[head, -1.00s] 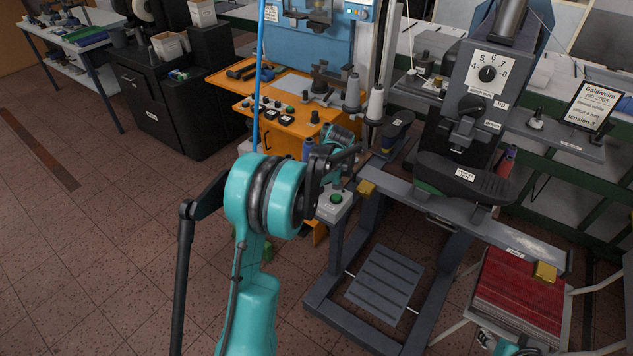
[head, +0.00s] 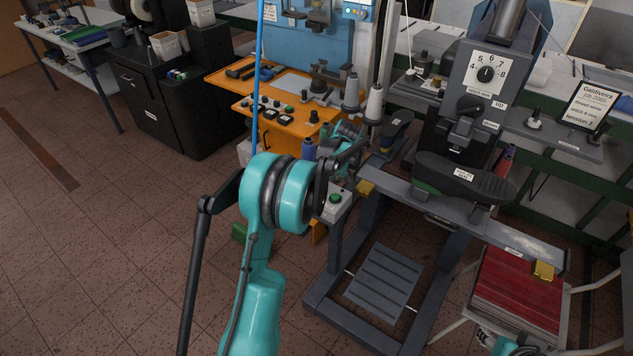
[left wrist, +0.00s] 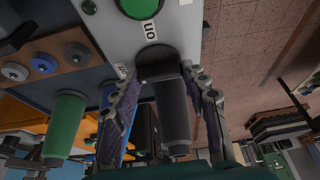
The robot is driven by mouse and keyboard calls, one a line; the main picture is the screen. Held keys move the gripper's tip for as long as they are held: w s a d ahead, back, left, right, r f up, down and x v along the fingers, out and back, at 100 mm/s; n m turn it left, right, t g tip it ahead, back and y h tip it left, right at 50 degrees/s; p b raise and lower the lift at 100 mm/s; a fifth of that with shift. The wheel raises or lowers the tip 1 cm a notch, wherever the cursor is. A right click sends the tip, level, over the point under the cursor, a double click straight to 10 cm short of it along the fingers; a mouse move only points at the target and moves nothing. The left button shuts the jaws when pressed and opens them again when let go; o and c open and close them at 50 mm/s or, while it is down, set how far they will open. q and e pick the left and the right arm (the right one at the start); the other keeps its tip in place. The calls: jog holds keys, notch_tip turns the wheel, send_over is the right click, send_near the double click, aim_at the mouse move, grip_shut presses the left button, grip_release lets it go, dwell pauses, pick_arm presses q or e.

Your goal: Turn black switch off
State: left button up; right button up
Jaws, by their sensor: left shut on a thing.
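The grey control box (head: 337,204) with a green button stands at the left end of the stitching machine's frame. In the left wrist view, the box (left wrist: 185,30) shows a green button, an "on" label and a second label at the left that is hard to read. The black switch (left wrist: 172,105) projects from the box with its lever toward my wrist. My left gripper (left wrist: 162,82) has a finger on each side of the lever and is shut on it. In the head view, my left gripper (head: 346,160) is at the box, and my arm partly hides it.
An orange bench (head: 285,118) with buttons and thread cones stands behind my left gripper. The stitching machine (head: 478,110) with a dial and a black shoe (head: 465,178) is to the right. Floor at left is clear.

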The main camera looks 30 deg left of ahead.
pick_arm(q)
jog(key=o, duration=1.2)
jog(key=shift+c, duration=0.2)
jog(key=v, duration=1.2)
